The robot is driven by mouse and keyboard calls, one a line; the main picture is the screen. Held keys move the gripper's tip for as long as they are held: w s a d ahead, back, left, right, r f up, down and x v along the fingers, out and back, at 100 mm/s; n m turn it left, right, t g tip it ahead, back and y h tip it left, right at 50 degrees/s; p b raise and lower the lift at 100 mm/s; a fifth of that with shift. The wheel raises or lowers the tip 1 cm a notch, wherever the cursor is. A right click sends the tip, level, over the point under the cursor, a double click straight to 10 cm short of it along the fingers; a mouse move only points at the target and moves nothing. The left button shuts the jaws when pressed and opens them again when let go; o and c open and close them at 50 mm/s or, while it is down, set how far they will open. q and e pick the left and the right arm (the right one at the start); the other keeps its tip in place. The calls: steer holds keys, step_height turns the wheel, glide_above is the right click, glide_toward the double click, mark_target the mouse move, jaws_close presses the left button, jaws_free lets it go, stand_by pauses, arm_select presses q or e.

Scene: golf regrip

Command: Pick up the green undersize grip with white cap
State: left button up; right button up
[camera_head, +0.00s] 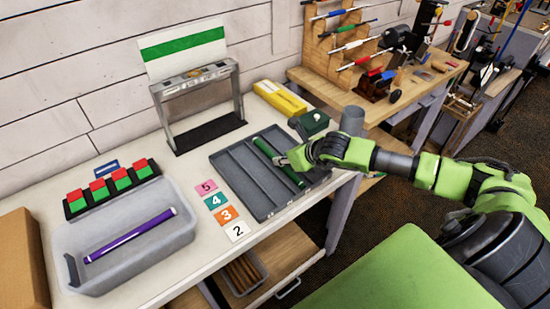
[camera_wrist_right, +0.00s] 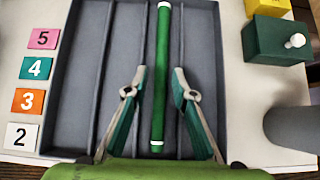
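The green grip (camera_wrist_right: 161,70) lies lengthwise in a compartment of the grey tray (camera_wrist_right: 83,75). White shows at both of its ends in the right wrist view. In the head view the green grip (camera_head: 270,153) runs diagonally, and my right gripper partly covers it. My right gripper (camera_wrist_right: 160,85) is open above the tray, one finger on each side of the grip, with gaps between. It also shows in the head view (camera_head: 284,161), reaching in from the right. Contact with the grip is not visible. My left gripper is not in view.
Number cards (camera_head: 221,207) lie left of the tray. A grey bin with a purple grip (camera_head: 130,235) stands further left. A dark green box (camera_wrist_right: 275,40) and a grey cylinder (camera_wrist_right: 292,128) stand close on the right. A metal frame (camera_head: 197,85) stands behind.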

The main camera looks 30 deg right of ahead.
steer(key=shift+w+f+p, duration=0.15)
steer(key=shift+w+p, duration=0.2)
steer(key=p+x, duration=0.1)
steer(key=x, duration=0.2)
steer(key=shift+f, duration=0.15)
steer(key=shift+w+f, duration=0.3)
steer(key=shift+f, duration=0.1)
jaws_close()
